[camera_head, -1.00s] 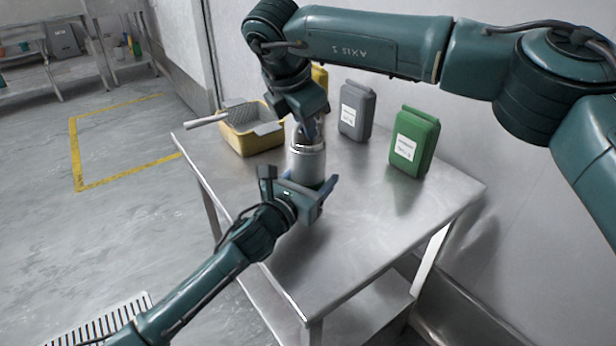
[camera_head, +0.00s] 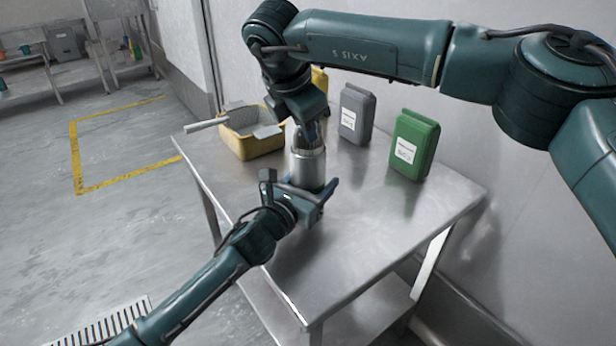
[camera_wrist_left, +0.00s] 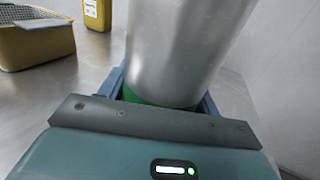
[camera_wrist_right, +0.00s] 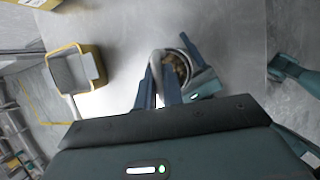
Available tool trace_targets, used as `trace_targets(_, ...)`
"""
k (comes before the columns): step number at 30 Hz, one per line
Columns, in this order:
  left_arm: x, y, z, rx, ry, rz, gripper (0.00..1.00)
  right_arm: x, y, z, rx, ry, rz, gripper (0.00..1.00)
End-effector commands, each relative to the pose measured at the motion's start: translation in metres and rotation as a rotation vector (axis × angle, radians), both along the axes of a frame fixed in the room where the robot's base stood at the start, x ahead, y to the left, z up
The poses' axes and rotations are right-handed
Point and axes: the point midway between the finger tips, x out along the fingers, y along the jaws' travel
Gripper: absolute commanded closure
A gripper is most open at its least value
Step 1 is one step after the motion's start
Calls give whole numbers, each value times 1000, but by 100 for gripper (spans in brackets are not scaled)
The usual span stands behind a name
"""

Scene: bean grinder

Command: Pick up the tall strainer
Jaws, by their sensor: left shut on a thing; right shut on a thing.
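The strainer (camera_head: 239,118) is a grey mesh basket with a long pale handle (camera_head: 206,125). It sits in a yellow bin (camera_head: 250,145) at the table's left back, its handle jutting out left. It also shows in the right wrist view (camera_wrist_right: 68,72); neither gripper touches it. My left gripper (camera_head: 312,197) is shut around the lower part of a silver cylindrical grinder (camera_head: 306,166) with a green band, which stands upright. My right gripper (camera_head: 308,132) is above the grinder, shut on its crank handle (camera_wrist_right: 156,68); brown contents (camera_wrist_right: 180,70) show in its open top.
A grey canister (camera_head: 355,111) and a green canister (camera_head: 412,146) stand behind to the right. A yellow container (camera_head: 320,78) is partly hidden behind my right arm. The metal table's front right (camera_head: 375,235) is clear. A wall closes off the back.

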Motion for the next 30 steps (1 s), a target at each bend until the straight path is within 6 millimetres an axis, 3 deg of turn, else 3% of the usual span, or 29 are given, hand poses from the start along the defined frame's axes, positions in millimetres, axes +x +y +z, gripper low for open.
trace_targets(8, 0, 0, -1, 1, 2, 1, 67, 1, 0, 11, 1, -3, -1, 100)
trace_targets(14, 0, 0, -1, 2, 3, 1, 67, 1, 0, 53, 2, -7, -2, 100)
trace_targets(24, 0, 0, -1, 2, 3, 1, 67, 0, 1, 146, 1, -4, -3, 100)
trace_targets(30, 0, 0, -1, 1, 2, 1, 67, 0, 1, 171, 0, -2, -1, 100)
